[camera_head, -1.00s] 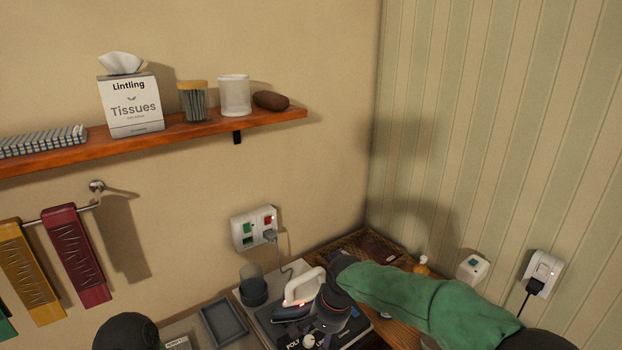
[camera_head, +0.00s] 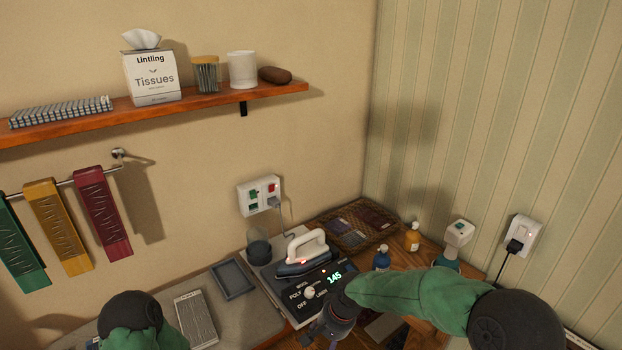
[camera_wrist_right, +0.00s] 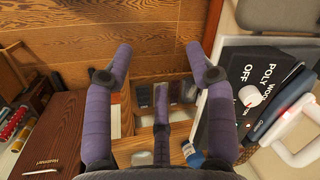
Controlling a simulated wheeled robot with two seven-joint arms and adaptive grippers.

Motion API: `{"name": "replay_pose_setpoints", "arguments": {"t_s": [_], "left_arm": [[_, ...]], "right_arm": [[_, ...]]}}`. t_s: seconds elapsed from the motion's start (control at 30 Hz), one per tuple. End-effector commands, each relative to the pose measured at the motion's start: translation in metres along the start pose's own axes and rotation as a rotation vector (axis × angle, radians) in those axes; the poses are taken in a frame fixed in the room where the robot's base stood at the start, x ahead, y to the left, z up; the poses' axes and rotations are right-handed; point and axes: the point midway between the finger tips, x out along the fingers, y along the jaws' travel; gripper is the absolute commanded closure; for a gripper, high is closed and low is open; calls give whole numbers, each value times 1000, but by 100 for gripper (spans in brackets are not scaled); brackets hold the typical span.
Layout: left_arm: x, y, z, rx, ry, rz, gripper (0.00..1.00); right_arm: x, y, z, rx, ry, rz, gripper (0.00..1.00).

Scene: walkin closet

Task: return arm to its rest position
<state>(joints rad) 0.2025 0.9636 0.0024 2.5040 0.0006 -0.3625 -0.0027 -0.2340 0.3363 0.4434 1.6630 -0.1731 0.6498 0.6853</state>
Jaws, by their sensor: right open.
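My right arm (camera_head: 405,293) in its green sleeve reaches in from the right in the head view. Its gripper (camera_head: 325,330) hangs low near the front edge of the iron's black control panel. In the right wrist view the purple fingers (camera_wrist_right: 160,60) are spread apart with nothing between them. My left arm (camera_head: 130,325) shows only as a black and green joint at the bottom left. The left gripper is out of the frame.
A white iron (camera_head: 305,250) stands on the panel, whose display reads 145. Bottles (camera_head: 412,237) and a woven tray (camera_head: 355,222) are close to the right arm. A wall shelf (camera_head: 215,97) is above; a wall socket (camera_head: 520,236) is at right.

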Motion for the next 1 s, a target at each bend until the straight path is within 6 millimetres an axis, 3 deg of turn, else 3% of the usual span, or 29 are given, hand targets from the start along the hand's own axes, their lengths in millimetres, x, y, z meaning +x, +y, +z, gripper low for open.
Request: {"name": "replay_pose_setpoints", "arguments": {"t_s": [0.27, 0.4, 0.5, 0.73, 1.0], "left_arm": [[0, 0, 0, 0, 1, 0, 60], [0, 0, 0, 0, 1, 0, 60], [0, 0, 0, 0, 1, 0, 60], [0, 0, 0, 0, 1, 0, 60], [0, 0, 0, 0, 1, 0, 60]], "right_arm": [[95, 64, 38, -44, -56, -36, 44], [147, 111, 81, -67, -75, -61, 44], [172, 142, 116, -80, -80, -70, 44], [194, 184, 174, -105, -71, -70, 44], [196, 192, 186, -116, -64, -67, 44]]}}
